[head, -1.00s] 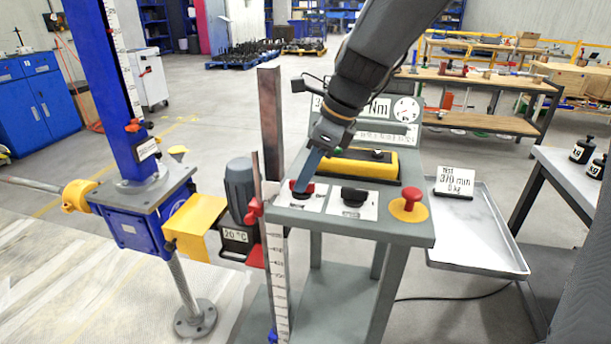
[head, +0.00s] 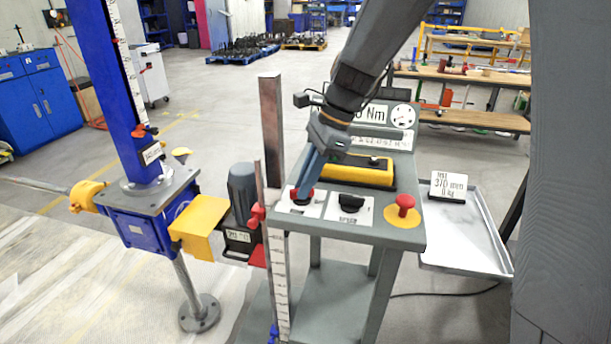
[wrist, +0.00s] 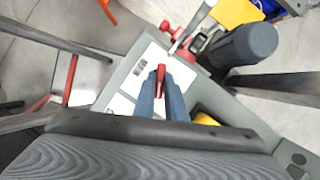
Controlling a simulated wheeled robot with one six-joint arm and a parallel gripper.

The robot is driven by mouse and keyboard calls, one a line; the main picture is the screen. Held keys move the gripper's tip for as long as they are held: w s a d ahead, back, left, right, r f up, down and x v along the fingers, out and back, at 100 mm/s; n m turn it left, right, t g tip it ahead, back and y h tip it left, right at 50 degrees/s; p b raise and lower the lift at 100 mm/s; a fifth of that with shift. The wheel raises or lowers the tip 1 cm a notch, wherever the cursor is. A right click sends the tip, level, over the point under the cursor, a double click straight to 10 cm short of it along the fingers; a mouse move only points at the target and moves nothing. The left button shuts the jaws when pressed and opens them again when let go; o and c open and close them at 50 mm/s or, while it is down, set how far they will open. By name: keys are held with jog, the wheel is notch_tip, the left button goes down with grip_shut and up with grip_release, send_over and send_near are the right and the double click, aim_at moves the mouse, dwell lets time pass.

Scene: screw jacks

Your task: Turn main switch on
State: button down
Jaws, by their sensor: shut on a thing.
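The red main switch knob (head: 308,195) sits on a white label plate (head: 291,209) at the left of the grey control stand's top. My gripper (head: 302,194) comes down on it from above, its blue fingers shut on the knob. In the wrist view the red knob (wrist: 161,74) shows as a narrow bar between the two fingertips (wrist: 161,84). The fingers hide part of the knob and its label, so I cannot read its position.
A black knob (head: 350,203) stands just right of the red one, then a red mushroom button (head: 404,203) on a yellow disc. A yellow block (head: 357,172) lies behind them. A grey post (head: 270,130) and the screw jack (head: 150,220) stand to the left.

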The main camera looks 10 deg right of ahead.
jog(key=n+p, duration=0.1)
jog(key=n, duration=0.1)
jog(key=n+g+p, duration=0.1)
jog(key=n, duration=0.1)
jog(key=n+g+h+p, duration=0.1)
jog(key=n, duration=0.1)
jog(key=shift+w+a+r+p, duration=0.15)
jog(key=shift+w+p, duration=0.1)
jog(key=shift+p, duration=0.15)
jog(key=n+h+p, duration=0.1)
jog(key=n, duration=0.2)
jog(key=n+g, duration=0.1)
jog(key=n, duration=0.2)
jog(key=shift+w+a+g+h+p, duration=0.1)
jog(key=shift+g+h+p, duration=0.2)
jog(key=shift+h+p, duration=0.1)
jog(key=shift+n, duration=0.3)
jog(key=c, duration=1.8)
grip_release()
jog(key=b+v, duration=0.2)
jog(key=v, duration=0.5)
jog(key=shift+r, duration=0.3)
jog(key=shift+w, duration=0.1)
